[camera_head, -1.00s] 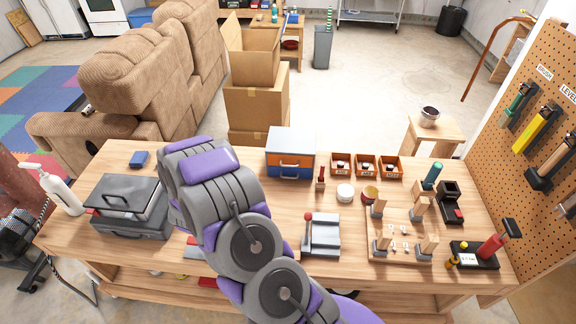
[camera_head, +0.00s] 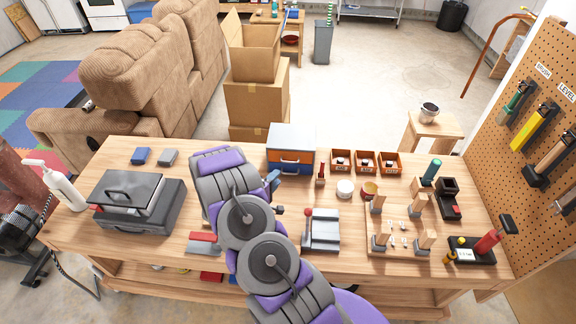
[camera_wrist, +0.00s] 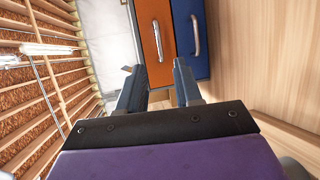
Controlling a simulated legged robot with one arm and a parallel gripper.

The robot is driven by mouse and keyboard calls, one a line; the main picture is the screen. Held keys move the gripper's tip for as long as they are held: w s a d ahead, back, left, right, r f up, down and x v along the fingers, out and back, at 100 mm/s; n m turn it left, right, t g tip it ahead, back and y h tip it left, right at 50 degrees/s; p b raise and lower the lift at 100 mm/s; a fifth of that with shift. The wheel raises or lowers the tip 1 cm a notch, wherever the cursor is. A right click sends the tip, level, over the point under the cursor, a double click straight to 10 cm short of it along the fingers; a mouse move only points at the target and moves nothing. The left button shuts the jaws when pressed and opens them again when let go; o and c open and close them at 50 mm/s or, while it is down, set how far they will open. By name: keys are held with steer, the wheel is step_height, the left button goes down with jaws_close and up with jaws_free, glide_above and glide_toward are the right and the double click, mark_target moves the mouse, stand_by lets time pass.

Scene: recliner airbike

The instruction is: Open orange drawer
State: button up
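A small cabinet (camera_head: 291,137) with a grey top stands at the back of the workbench. Its orange drawer (camera_head: 297,157) is above a blue drawer (camera_head: 283,169), and both look shut. In the wrist view the orange drawer (camera_wrist: 151,22) is turned on its side, with its silver handle (camera_wrist: 157,41) clear of my fingers. The blue drawer (camera_wrist: 187,62) is to its right. My gripper (camera_wrist: 157,86) is open and empty, its two dark blue fingers apart, short of the drawer front. In the head view my gripper (camera_head: 276,192) is in front of the cabinet, partly hidden by my arm.
Small orange bins (camera_head: 365,162), a red-handled tool (camera_head: 320,174) and a white bowl (camera_head: 345,188) are right of the cabinet. A grey device (camera_head: 321,232) with a red knob stands in front. A grey case (camera_head: 137,203) is on the left. Cardboard boxes (camera_head: 256,108) stand behind the bench.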

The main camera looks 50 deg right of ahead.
steer(key=b+x, duration=0.1)
steer(key=x, duration=1)
steer(key=shift+d, duration=0.1)
jaws_close()
steer(key=shift+s+f, duration=0.1)
stand_by(1.0)
